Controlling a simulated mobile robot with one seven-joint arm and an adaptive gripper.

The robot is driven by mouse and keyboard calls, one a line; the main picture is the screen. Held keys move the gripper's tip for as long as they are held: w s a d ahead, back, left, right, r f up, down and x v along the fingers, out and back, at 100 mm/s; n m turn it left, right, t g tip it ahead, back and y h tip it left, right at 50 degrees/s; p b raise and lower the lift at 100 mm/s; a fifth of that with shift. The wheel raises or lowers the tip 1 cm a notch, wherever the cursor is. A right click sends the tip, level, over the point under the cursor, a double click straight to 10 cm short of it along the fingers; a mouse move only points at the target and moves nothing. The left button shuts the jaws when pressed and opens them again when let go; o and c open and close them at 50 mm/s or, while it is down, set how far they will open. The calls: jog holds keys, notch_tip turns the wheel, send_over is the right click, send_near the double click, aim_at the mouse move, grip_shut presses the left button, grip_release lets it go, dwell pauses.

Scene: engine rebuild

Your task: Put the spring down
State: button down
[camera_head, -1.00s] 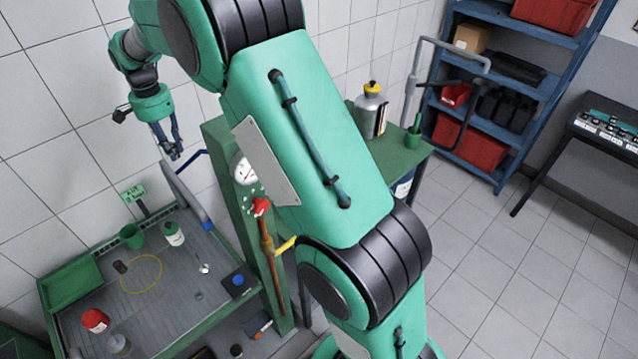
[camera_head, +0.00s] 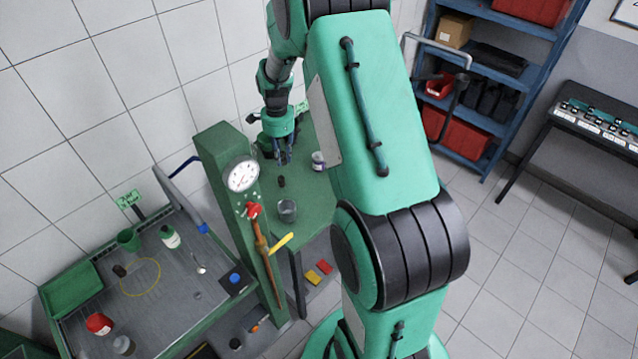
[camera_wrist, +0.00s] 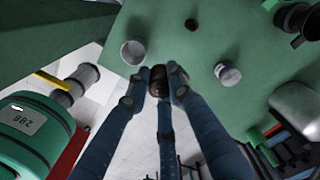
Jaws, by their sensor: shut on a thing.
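My gripper (camera_head: 284,158) is above the green table (camera_head: 315,215), behind the gauge press. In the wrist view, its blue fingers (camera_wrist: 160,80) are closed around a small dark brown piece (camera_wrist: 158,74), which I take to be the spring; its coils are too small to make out. The held piece is in the air over the table's edge area, and its height above the top is hard to tell. In the head view I cannot make it out between the fingers.
On the green table stand a clear glass jar (camera_head: 287,210), a small dark cylinder (camera_head: 281,182) and a white labelled jar (camera_head: 318,160). The green press column (camera_head: 225,150) with its gauge (camera_head: 242,174) rises left of the table. A tool-laden bench (camera_head: 185,295) is at lower left.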

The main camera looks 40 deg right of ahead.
jog(key=shift+m, duration=0.3)
jog(key=s+d+f+b, duration=0.2)
jog(key=s+f, duration=0.3)
jog(key=s, duration=0.1)
jog(key=s+d+f+b, duration=0.2)
jog(key=s+d+f, duration=0.1)
jog(key=s+f, duration=0.3)
jog(key=s+d+f+b, duration=0.2)
jog(key=s+d+f, duration=0.1)
jog(key=s+f, duration=0.2)
jog(key=shift+s+d+f, duration=0.15)
jog(key=shift+s+f, duration=0.25)
jog(key=shift+s, duration=0.05)
jog(key=w+d, duration=0.3)
jog(key=w, duration=0.1)
jog(key=w+d+f, duration=0.1)
jog(key=w+d, duration=0.2)
jog(key=w, duration=0.1)
jog(key=w+d, duration=0.4)
jog(key=shift+w+f+b, duration=0.2)
jog(key=shift+f+b, duration=0.05)
jog(key=shift+b, duration=0.1)
jog(key=shift+f, duration=1.8)
jog(key=shift+f+b, duration=0.1)
jog(key=shift+b, duration=0.2)
